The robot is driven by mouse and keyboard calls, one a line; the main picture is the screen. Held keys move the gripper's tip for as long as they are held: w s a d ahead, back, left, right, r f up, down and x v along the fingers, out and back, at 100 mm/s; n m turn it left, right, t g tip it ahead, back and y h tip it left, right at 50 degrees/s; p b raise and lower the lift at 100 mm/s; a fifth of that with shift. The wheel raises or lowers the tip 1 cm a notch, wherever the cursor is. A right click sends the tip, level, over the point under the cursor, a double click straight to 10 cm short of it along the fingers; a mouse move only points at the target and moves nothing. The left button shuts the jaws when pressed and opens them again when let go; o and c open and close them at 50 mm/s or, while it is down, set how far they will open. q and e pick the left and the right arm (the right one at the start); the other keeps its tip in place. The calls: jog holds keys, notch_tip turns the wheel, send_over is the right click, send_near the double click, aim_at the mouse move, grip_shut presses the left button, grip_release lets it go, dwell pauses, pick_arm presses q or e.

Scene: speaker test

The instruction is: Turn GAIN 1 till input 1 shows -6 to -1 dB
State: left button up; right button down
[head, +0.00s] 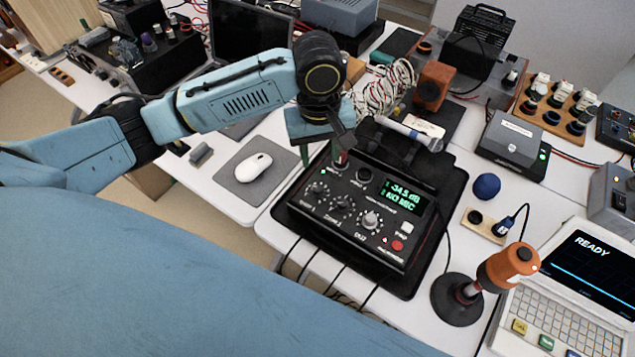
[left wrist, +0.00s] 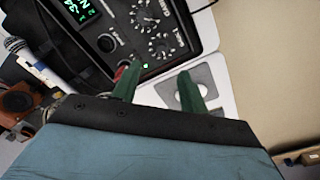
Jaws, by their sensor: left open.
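The black mixer box (head: 345,240) sits on a black mat. Its green display (head: 405,198) reads about -34.5 dB, with a second line like NO MIC. The GAIN 1 knob (head: 318,190) is at the front left; GAIN 2 (head: 342,203) and OUT (head: 371,220) follow to its right. My left gripper (head: 322,155) is open and empty, above the mixer's back left corner, behind GAIN 1. In the left wrist view its green fingers (left wrist: 158,70) stand apart, short of the GAIN 1 knob (left wrist: 160,47). A red-tipped plug (left wrist: 120,73) is close to one finger. My right gripper is not seen.
A microphone (head: 408,133) lies behind the mixer. A white mouse (head: 253,167) on a grey pad is to the left. An orange-headed stand (head: 460,298) and a laptop (head: 560,300) showing READY are on the right. Cables hang over the front edge.

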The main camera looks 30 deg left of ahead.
aim_at(317, 188)
pick_arm(q)
jog(key=shift+n, duration=0.4)
jog(key=f+b, duration=0.1)
jog(key=f, duration=0.7)
jog(key=a+f+b, duration=0.1)
jog(key=f, duration=0.3)
jog(key=shift+w+f+b, duration=0.25)
jog(key=shift+f+b, duration=0.05)
jog(key=shift+b, duration=0.05)
jog(key=shift+c, duration=0.3)
